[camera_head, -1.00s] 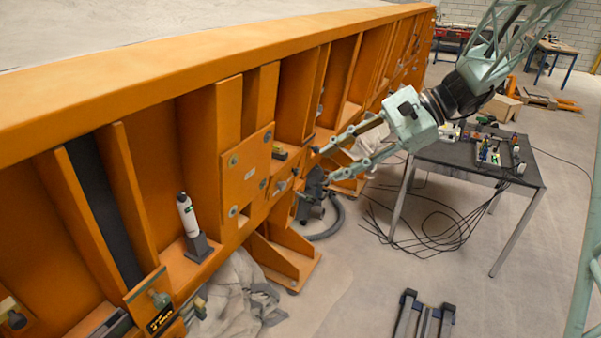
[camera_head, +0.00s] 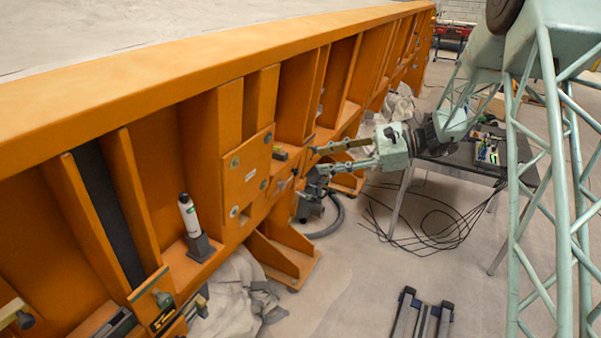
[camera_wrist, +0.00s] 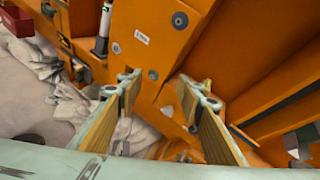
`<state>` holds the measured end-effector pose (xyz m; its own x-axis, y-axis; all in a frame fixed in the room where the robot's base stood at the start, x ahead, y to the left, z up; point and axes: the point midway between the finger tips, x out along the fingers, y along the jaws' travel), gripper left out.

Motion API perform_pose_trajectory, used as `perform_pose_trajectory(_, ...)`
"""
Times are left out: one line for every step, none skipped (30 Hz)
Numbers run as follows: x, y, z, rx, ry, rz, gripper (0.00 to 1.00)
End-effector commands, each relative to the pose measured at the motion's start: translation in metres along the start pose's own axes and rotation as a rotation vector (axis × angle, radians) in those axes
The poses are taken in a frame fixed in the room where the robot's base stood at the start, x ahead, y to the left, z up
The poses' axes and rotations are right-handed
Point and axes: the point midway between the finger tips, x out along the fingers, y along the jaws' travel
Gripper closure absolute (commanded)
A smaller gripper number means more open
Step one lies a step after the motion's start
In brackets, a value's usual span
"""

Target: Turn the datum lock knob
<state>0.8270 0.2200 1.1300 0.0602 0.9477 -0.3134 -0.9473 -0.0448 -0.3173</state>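My gripper (camera_head: 320,160) is open and empty in the head view, close to the side of the orange sandbed frame (camera_head: 140,82). In the wrist view its two fingers (camera_wrist: 160,84) are spread apart, with orange structure beyond them. I cannot tell for certain which part is the datum lock knob. A grey-green knob-like part (camera_head: 163,298) sits on an orange plate at the lower left in the head view, well away from my gripper. Another dark knob-like part (camera_head: 24,320) is at the lower left edge.
A bolted orange plate (camera_head: 246,172) stands out from the frame; it also shows in the wrist view (camera_wrist: 147,38). A white bottle (camera_head: 188,214) stands on a ledge. A dark table (camera_head: 455,165) is behind my arm, with loose cables below. The floor in front is mostly clear.

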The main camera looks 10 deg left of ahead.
Motion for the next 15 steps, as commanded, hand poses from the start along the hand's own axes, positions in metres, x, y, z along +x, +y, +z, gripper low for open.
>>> perform_pose_trajectory(0.002, -0.004, -0.009, 0.017, -0.009, -0.011, 0.66)
perform_pose_trajectory(0.003, -0.007, -0.013, 0.025, -0.015, -0.02, 0.66)
perform_pose_trajectory(0.004, -0.011, -0.019, 0.037, -0.022, -0.03, 0.66)
perform_pose_trajectory(0.005, -0.014, -0.024, 0.045, -0.028, -0.038, 0.66)
perform_pose_trajectory(0.005, -0.017, -0.027, 0.054, -0.034, -0.046, 0.66)
perform_pose_trajectory(0.007, -0.02, -0.034, 0.066, -0.042, -0.056, 0.66)
perform_pose_trajectory(0.008, -0.023, -0.038, 0.074, -0.048, -0.064, 0.66)
perform_pose_trajectory(0.008, -0.026, -0.042, 0.082, -0.054, -0.073, 0.66)
perform_pose_trajectory(0.009, -0.029, -0.049, 0.094, -0.061, -0.083, 0.66)
perform_pose_trajectory(0.01, -0.032, -0.053, 0.102, -0.066, -0.091, 0.66)
perform_pose_trajectory(0.011, -0.034, -0.058, 0.111, -0.072, -0.099, 0.66)
perform_pose_trajectory(0.012, -0.037, -0.065, 0.123, -0.079, -0.109, 0.66)
perform_pose_trajectory(0.013, -0.04, -0.069, 0.131, -0.085, -0.117, 0.66)
perform_pose_trajectory(0.013, -0.042, -0.074, 0.14, -0.091, -0.126, 0.66)
perform_pose_trajectory(0.014, -0.045, -0.08, 0.151, -0.098, -0.136, 0.66)
